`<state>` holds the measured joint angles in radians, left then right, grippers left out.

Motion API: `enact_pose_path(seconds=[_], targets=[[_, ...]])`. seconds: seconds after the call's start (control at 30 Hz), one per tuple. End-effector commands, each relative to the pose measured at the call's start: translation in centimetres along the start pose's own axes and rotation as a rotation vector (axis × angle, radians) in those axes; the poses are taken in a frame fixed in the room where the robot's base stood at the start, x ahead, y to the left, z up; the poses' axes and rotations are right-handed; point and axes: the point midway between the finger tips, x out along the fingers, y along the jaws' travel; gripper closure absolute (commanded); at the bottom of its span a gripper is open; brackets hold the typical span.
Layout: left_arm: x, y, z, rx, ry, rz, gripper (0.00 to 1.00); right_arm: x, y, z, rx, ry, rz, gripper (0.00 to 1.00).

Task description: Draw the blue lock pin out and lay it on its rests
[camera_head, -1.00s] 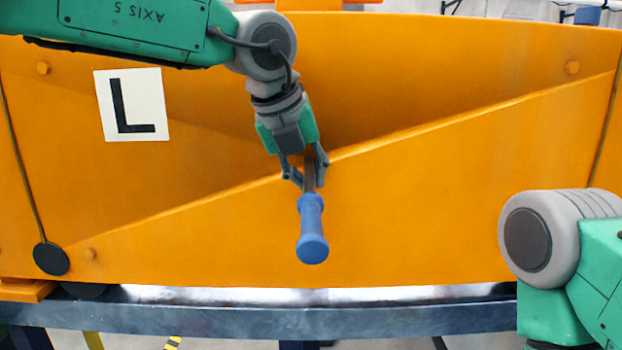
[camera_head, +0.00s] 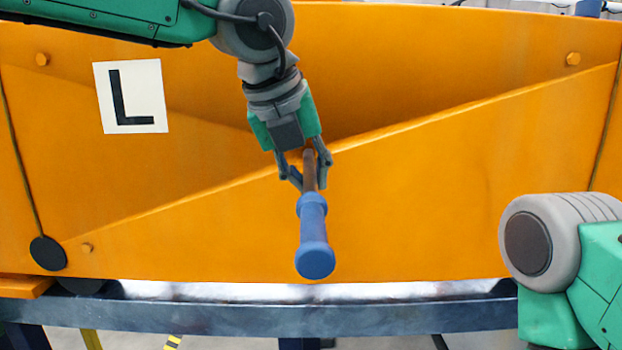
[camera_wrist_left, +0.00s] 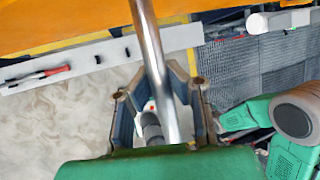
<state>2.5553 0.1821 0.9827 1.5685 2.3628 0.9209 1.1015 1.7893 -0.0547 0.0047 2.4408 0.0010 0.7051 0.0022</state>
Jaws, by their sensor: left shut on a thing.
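The blue lock pin (camera_head: 314,235) has a thick blue handle and a bare metal shaft, and it slants down in front of the orange panel (camera_head: 450,190). My left gripper (camera_head: 309,180) is shut on the shaft just above the handle. In the left wrist view the bright shaft (camera_wrist_left: 160,70) runs up between the fingers of the left gripper (camera_wrist_left: 161,93). Whether the far end of the shaft is clear of the panel is hidden. I cannot make out the pin's rests. My right gripper is not in view.
A white plate (camera_head: 132,96) marked L is on the panel at left. A dark blue beam (camera_head: 230,318) crosses below it. In the left wrist view a red-handled tool (camera_wrist_left: 48,73) lies on a pale grey strip (camera_wrist_left: 100,55). My right arm fills the lower right.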

Motion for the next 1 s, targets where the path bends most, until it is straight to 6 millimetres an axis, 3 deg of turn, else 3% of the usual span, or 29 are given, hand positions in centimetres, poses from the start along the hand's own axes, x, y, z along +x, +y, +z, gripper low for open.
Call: enact_pose_path(seconds=[1.0], targets=[[-1.6,-0.1,-3.8,-0.002,-0.002,-0.004,1.0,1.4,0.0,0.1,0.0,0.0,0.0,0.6]])
